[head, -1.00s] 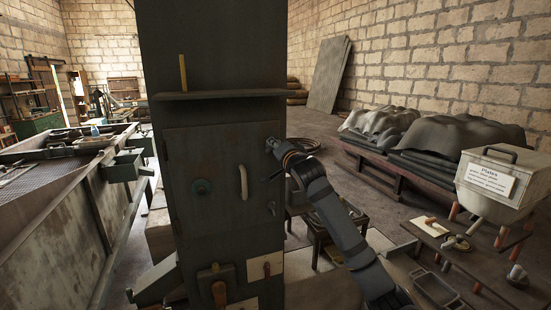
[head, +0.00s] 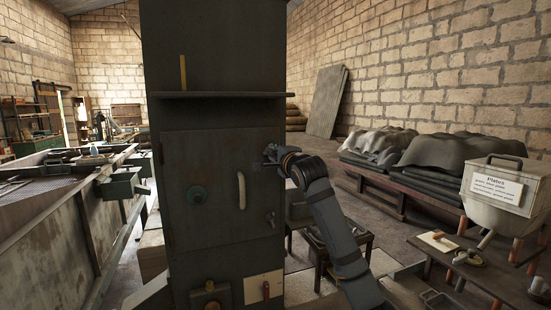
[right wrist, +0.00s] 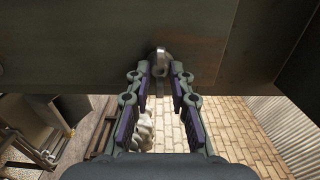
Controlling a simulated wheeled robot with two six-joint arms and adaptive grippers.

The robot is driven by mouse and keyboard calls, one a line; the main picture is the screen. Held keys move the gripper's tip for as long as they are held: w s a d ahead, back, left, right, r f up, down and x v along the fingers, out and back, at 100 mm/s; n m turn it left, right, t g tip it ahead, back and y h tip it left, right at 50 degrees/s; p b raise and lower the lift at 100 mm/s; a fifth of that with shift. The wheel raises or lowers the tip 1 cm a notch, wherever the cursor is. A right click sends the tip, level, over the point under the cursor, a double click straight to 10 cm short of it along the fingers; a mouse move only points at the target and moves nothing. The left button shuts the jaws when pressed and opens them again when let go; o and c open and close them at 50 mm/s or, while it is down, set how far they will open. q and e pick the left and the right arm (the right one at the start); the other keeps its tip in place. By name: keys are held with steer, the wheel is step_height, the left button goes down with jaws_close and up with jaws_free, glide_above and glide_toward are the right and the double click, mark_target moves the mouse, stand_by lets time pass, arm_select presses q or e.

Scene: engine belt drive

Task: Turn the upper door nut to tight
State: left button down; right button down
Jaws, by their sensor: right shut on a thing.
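The upper door nut (right wrist: 161,60) is a small metal piece at the right edge of the grey cabinet door (head: 222,215). In the right wrist view it sits between the tips of my right gripper (right wrist: 161,73), which is shut on it. In the head view my right gripper (head: 269,156) is at the door's upper right edge, and its fingers mostly hide the nut. The lower door nut (head: 270,218) shows further down the same edge, clear of the gripper. My left gripper is in neither view.
A narrow shelf (head: 222,95) juts out above the door. Low tables and a plate bin (head: 495,190) stand right of the cabinet.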

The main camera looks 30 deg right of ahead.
stand_by(0.4)
steer(key=c, duration=1.5)
jaws_free()
steer(key=o, duration=0.3)
steer(key=shift+w+a, duration=0.1)
steer(key=shift+w, duration=0.1)
steer(key=shift+o, duration=0.2)
steer(key=shift+s, duration=0.15)
steer(key=v, duration=1.2)
